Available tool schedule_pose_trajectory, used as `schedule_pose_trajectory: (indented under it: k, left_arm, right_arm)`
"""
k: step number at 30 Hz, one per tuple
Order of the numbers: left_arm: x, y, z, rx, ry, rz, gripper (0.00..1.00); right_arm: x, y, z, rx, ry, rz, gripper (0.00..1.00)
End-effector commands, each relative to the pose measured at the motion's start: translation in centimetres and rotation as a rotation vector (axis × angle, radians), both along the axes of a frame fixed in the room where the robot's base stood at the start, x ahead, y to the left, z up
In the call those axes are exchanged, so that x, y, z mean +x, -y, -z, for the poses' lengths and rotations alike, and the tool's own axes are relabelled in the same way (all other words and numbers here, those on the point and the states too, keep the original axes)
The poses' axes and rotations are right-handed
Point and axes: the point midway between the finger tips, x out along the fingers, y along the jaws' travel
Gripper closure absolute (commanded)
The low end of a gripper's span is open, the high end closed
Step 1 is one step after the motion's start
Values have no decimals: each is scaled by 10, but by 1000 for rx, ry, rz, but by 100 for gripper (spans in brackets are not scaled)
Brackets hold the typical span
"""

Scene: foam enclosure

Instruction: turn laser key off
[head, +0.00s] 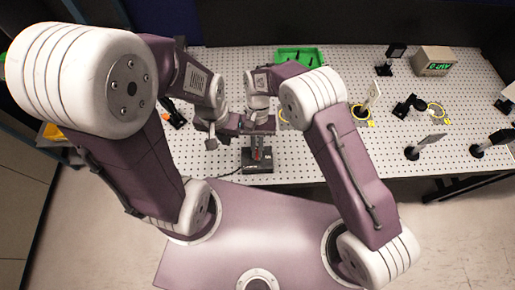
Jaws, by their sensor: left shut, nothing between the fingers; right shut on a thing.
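A small black box with a red mark (257,160), which looks like the laser's key box, sits at the front edge of the perforated table. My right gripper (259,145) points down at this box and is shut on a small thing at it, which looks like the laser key. The key itself is too small and too covered to make out. My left gripper (211,142) is shut and empty, to the left of the box and apart from it.
The white perforated table (330,165) carries a green tray (299,57), a box with a green display (433,61), and several optics mounts on the right (412,152). A black tool with an orange part (172,115) lies at the left.

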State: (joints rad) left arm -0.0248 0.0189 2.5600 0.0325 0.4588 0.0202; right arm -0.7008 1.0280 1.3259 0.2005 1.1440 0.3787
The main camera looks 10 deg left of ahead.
Motion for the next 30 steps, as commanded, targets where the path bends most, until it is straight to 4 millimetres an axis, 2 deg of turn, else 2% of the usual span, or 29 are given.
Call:
schedule_pose_trajectory:
  k: [9, 23, 24, 26, 30]
  left_arm:
    - [0, 0, 1, 0, 0, 0, 100]
    - [0, 0, 1, 0, 0, 0, 100]
    - [0, 0, 1, 0, 0, 0, 100]
    - [0, 0, 1, 0, 0, 0, 100]
    - [0, 0, 1, 0, 0, 0, 100]
  right_arm:
    - [-2, 0, 2, -2, -6, -82, 100]
    - [-2, 0, 2, -3, -7, -90, 100]
    - [-2, 0, 2, -3, -7, -90, 84]
    - [-2, 0, 1, -3, -6, -90, 70]
    - [-1, 0, 1, -2, -4, -89, 70]
